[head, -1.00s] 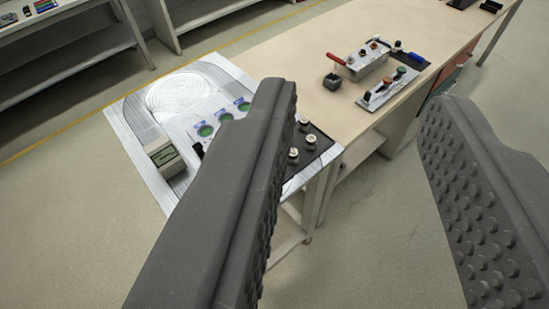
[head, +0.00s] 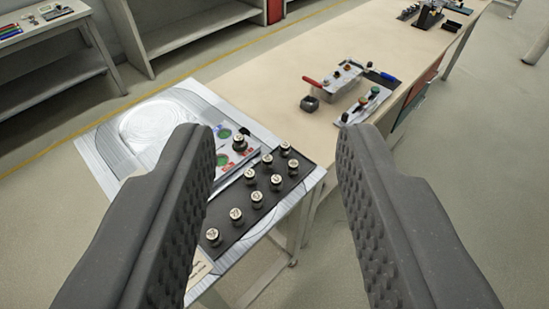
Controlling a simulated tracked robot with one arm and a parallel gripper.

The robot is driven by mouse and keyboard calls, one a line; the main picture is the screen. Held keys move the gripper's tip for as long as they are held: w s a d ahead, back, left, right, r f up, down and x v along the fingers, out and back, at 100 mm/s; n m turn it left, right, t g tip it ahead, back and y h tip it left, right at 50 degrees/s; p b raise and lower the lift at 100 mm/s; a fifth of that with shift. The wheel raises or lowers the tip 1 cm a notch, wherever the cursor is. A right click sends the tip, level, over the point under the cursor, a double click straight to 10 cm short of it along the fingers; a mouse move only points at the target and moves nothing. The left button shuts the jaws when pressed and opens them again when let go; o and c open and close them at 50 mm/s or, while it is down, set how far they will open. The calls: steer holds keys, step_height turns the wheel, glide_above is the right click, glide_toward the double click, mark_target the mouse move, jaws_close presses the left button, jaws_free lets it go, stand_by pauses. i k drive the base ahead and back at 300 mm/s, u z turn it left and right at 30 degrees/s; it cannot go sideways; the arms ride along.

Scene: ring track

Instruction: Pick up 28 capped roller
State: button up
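Several capped rollers with pale, marked tops stand upright on a black tray (head: 240,222) at the near end of the bench. One roller (head: 213,236) is at the tray's near left and another (head: 285,149) at its far right. A further capped roller (head: 240,143) stands beyond the tray, on the panel with coloured circles. The cap markings are too small to read, so I cannot tell which is number 28. My gripper (head: 277,133) is open and empty, its studded fingers framing the tray in the picture. The left finger hides part of the panel.
A silver plate with a round ridged disc (head: 152,126) lies left of the tray. Farther along the bench are a dark cup (head: 309,104), a red-handled tool (head: 314,81) and a small fixture with knobs (head: 362,104).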

mark_target(266, 160)
steer(key=i, duration=0.9)
steer(key=u, duration=0.05)
